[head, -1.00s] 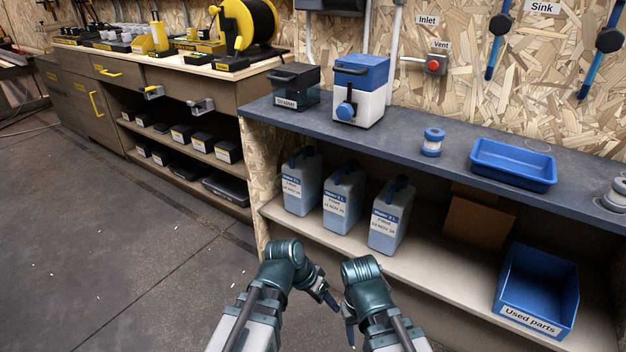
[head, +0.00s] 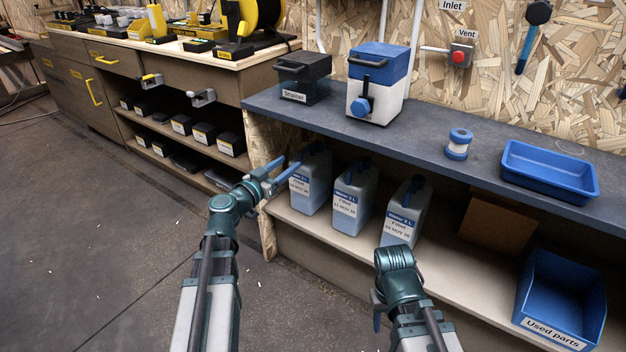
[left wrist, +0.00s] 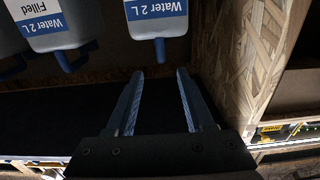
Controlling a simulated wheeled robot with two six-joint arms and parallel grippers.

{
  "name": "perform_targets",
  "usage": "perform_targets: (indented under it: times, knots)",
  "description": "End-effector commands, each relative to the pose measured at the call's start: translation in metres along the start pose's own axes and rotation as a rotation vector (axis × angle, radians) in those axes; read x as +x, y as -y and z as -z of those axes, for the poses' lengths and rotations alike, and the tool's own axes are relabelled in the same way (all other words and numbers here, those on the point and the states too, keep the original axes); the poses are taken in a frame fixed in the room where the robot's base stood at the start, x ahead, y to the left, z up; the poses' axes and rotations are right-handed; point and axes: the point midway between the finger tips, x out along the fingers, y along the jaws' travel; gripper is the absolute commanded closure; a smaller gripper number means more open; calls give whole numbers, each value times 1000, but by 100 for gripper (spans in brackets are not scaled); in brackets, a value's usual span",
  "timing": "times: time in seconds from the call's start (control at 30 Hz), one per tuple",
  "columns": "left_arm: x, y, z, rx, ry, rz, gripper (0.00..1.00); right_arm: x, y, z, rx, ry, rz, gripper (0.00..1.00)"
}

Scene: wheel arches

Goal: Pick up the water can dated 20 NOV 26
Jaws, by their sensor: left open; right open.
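Each label reads Water 2 L with a filled date in NOV 26; the day numbers are too small to read surely. My left gripper (head: 292,163) is open beside the left can's upper part. In the left wrist view, its fingers (left wrist: 160,74) are apart and empty, with a can's blue handle (left wrist: 160,50) just ahead between the tips. My right gripper (head: 377,312) is low in front of the shelf, its fingers mostly hidden.
The worktop (head: 430,150) overhangs the cans. A wooden side panel (head: 264,150) stands close left of the left can. A blue used-parts bin (head: 560,300) and cardboard box (head: 497,222) are at the right of the shelf. Floor in front is clear.

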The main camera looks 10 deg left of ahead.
Motion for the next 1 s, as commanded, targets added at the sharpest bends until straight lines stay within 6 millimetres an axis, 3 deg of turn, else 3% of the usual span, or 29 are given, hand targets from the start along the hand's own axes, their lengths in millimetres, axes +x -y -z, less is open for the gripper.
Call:
perform_targets:
  times: [0.1,0.3,0.77,1.0]
  knots:
    - [28,1,0,0,1,-4,47,0,0,0,0,0,0,50]
    - [62,1,0,-1,1,-4,47,0,0,0,0,0,0,50]
    - [80,0,0,-1,1,-3,47,0,0,0,0,0,0,50]
    - [112,4,-1,-1,1,-4,47,0,0,0,0,0,0,50]
